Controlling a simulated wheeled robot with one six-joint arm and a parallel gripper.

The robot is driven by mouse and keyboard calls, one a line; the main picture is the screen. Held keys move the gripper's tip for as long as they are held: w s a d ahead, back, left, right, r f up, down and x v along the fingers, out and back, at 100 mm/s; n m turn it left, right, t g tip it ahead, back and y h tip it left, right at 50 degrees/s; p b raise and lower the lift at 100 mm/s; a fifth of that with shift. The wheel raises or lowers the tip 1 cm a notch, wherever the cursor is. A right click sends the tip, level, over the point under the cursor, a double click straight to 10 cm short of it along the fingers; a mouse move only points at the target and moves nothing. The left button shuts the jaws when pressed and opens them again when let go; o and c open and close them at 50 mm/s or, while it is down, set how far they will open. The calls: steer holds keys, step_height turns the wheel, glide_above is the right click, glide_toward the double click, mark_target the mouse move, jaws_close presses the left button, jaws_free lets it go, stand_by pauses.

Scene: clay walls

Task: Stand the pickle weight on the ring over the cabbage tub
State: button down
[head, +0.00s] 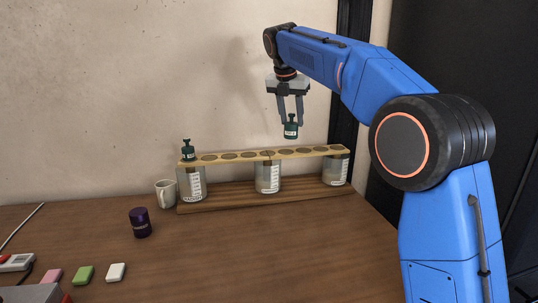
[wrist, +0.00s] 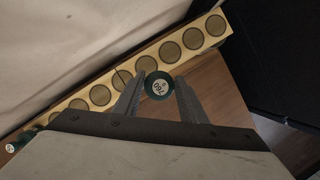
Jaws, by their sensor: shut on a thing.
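My gripper (head: 290,118) is shut on a dark green pickle weight (head: 291,130) with a white label, held upright in the air above the plank. In the wrist view the weight (wrist: 158,86) shows a round white top label between my fingers (wrist: 157,92). A pale wooden plank (head: 318,150) with a row of dark rings spans three clear tubs: left (head: 191,185), middle (head: 268,178) and right (head: 335,170). Their labels are too small to read surely, so I cannot tell which is cabbage. A second green weight (head: 188,151) stands at the plank's left end, over the left tub.
The tubs stand on a brown wooden base (head: 230,198). A white mug (head: 165,193) is close to its left end. A dark purple jar (head: 140,222) and small pink, green (head: 84,275) and white blocks lie nearer. The clay wall is close behind the plank. The table's front middle is clear.

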steer(key=w+a+r+n+y, duration=0.1)
steer(key=w+a+r+n, duration=0.15)
steer(key=a, duration=0.55)
steer(key=shift+n+t, duration=0.35)
steer(key=shift+t, duration=0.05)
steer(key=shift+a+f, duration=0.15)
steer(key=shift+f, duration=4.4)
steer(key=shift+f, duration=0.1)
steer(key=c, duration=1.1)
jaws_free()
steer(key=v, duration=1.2)
